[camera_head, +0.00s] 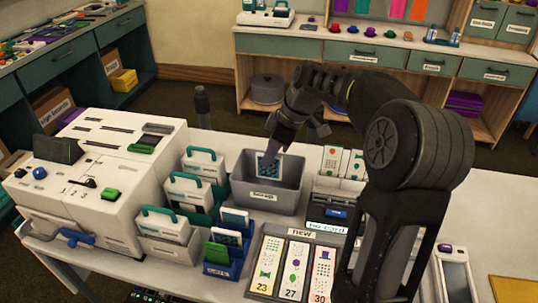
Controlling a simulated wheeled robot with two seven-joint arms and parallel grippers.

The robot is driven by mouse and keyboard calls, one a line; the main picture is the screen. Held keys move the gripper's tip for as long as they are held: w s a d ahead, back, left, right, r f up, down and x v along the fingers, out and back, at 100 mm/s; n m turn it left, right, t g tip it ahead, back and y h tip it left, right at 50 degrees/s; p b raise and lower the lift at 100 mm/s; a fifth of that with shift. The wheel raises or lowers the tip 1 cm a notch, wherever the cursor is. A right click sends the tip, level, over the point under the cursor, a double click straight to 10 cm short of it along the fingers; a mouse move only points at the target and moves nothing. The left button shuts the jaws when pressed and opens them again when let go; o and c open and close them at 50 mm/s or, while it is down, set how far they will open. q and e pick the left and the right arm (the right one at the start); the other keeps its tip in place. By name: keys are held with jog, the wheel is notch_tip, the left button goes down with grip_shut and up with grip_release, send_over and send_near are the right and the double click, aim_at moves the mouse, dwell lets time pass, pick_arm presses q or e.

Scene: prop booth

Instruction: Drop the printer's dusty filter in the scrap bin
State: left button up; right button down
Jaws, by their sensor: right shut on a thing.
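My right gripper (281,142), on the arm coming in from the right, points down over the grey scrap bin (240,191). It is shut on a small white-framed filter with a dark teal face (269,167). The filter hangs at the bin's opening, inside its outline in the picture; I cannot tell whether it touches the bin. The bin has a white label on its front. The white printer (105,195) stands at the left of the table. My left gripper is not in view.
White units with teal handles (167,225) stand between printer and bin. A blue holder (219,270) with several upright pieces is in front. A "new" tray of cards (294,263) and a "no card" device (328,226) sit near my right arm. Cabinets line the back.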

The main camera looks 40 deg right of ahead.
jog(key=c, duration=1.4)
grip_release()
jog(key=shift+r, duration=0.1)
jog(key=v, duration=0.7)
jog(key=shift+s+d+r, duration=0.1)
jog(key=shift+s+r, duration=0.05)
jog(key=shift+r, duration=0.15)
